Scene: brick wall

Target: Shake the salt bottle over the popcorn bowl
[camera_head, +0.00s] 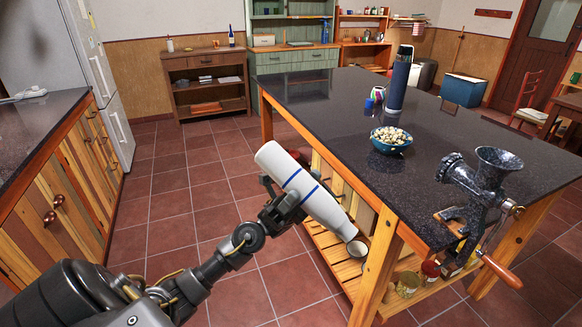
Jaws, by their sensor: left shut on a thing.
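The white salt bottle (290,180) with blue stripes is in the middle of the head view, tilted with its narrow end pointing down and right. My left gripper (284,207) is shut on it and holds it in the air in front of the island's left corner. The fingers are partly hidden by the bottle and the wrist. The blue popcorn bowl (391,147), full of popcorn, stands upright on the dark island top (330,112), apart from the bottle, farther back and to the right. My right gripper is not in view.
A metal grinder (482,190) with a wooden handle is clamped at the island's near right side. A tall dark blue flask (399,80) and small colourful cups (376,97) stand behind the bowl. A counter (30,130) is at left. Jars (408,284) sit on the island's lower shelf.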

